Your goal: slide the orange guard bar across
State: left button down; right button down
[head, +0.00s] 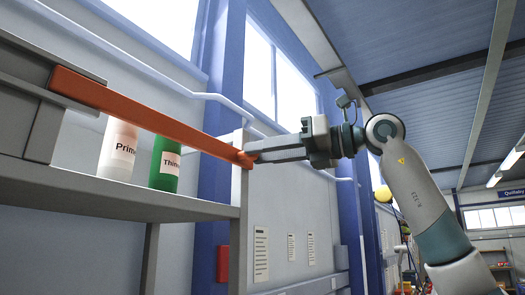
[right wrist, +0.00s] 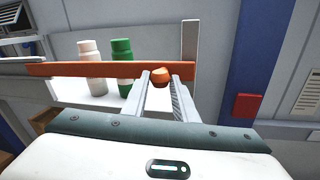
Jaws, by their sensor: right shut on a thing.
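The orange guard bar (head: 150,115) runs across the front of a grey shelf, from a grey housing (head: 28,105) at the left to the upright post (head: 239,190) at the right. In the right wrist view the bar (right wrist: 90,69) crosses in front of two bottles. My right gripper (head: 254,156) is shut on the bar's knob at its right end. In the right wrist view the round orange knob (right wrist: 160,77) sits between the fingertips (right wrist: 159,78). My left gripper is in neither view.
A white bottle (head: 118,150) and a green bottle (head: 164,163) with a label stand on the shelf (head: 120,197) behind the bar. A blue pillar (head: 212,200) and a wall with papers (head: 261,254) lie behind. A red box (right wrist: 246,105) is on the pillar.

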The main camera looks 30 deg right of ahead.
jog(key=c, duration=1.4)
grip_release()
jog(key=shift+d+r, duration=0.1)
jog(key=shift+d, duration=0.1)
jog(key=shift+c, duration=0.2)
jog(key=shift+w+d, duration=0.15)
jog(key=b+v, duration=0.5)
jog(key=v, duration=1.2)
jog(key=shift+d, duration=0.2)
